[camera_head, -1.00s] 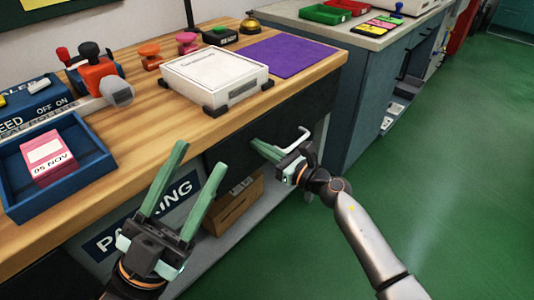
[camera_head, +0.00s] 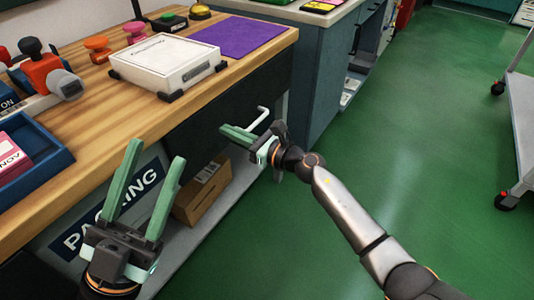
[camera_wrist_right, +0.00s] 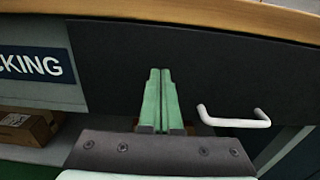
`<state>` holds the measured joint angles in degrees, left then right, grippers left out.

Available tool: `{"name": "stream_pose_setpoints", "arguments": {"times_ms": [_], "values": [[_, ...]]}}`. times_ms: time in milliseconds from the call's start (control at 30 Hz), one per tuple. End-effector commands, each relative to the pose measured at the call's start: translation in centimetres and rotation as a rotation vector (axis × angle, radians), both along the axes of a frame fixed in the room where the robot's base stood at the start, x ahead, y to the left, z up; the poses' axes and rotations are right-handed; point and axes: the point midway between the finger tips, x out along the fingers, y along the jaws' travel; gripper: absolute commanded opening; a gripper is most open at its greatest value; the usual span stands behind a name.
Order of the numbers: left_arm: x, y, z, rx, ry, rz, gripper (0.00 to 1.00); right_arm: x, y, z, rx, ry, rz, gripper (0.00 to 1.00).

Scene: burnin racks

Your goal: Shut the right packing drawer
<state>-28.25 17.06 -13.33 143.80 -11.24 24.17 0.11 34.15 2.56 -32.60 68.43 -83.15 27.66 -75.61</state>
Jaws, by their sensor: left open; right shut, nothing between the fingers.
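The right packing drawer has a dark front (camera_head: 240,97) under the wooden tabletop, also seen in the right wrist view (camera_wrist_right: 240,70). Its pale bar handle (camera_head: 262,116) sticks out; in the wrist view the handle (camera_wrist_right: 234,121) lies right of my fingers. My right gripper (camera_head: 222,129) is shut and empty, with its green fingertips (camera_wrist_right: 160,72) against or just in front of the dark front, left of the handle; contact cannot be told. Whether the drawer stands slightly out is unclear. My left gripper (camera_head: 157,152) is open and empty, in front of the bench near the PACKING sign (camera_head: 112,208).
A white box (camera_head: 165,62), a purple mat (camera_head: 240,36) and a blue tray (camera_head: 35,150) are on the bench. A cardboard box (camera_head: 203,190) sits on the lower shelf. A grey cabinet (camera_head: 315,80) stands beyond. Green floor at right is clear up to a cart (camera_head: 520,125).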

Motion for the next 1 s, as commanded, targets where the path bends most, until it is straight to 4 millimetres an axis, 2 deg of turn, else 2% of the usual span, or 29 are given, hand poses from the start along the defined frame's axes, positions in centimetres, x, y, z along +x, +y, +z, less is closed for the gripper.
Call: {"name": "stream_pose_setpoints", "arguments": {"times_ms": [200,400,600,767,867,967,1000], "values": [[-0.1,-0.1,1.4,0.011,-0.005,0.003,0.50,-2.5,-4.2,0.0,-0.005,0.002,-0.001,0.00],[-0.1,0.1,2.0,0.024,-0.017,0.019,0.50,-4.6,-7.2,-0.1,-0.003,0.004,0.001,0.00],[0.0,0.2,2.2,0.022,-0.021,0.023,0.50,-5.5,-8.5,-0.2,-0.002,0.003,0.002,0.00],[-0.1,0.2,2.0,0.014,-0.011,0.024,0.50,-5.9,-8.6,-0.1,0.015,0.015,0.004,0.00],[-0.1,0.2,2.0,0.014,-0.013,0.023,0.50,-7.4,-8.3,0.8,0.126,0.092,0.017,0.00],[-0.1,0.2,2.0,0.015,-0.014,0.023,0.50,-10.6,-8.2,3.0,0.373,0.271,0.057,0.00],[-0.1,0.2,2.0,0.016,-0.014,0.022,0.50,-12.2,-8.4,4.3,0.502,0.365,0.083,0.00]]}}
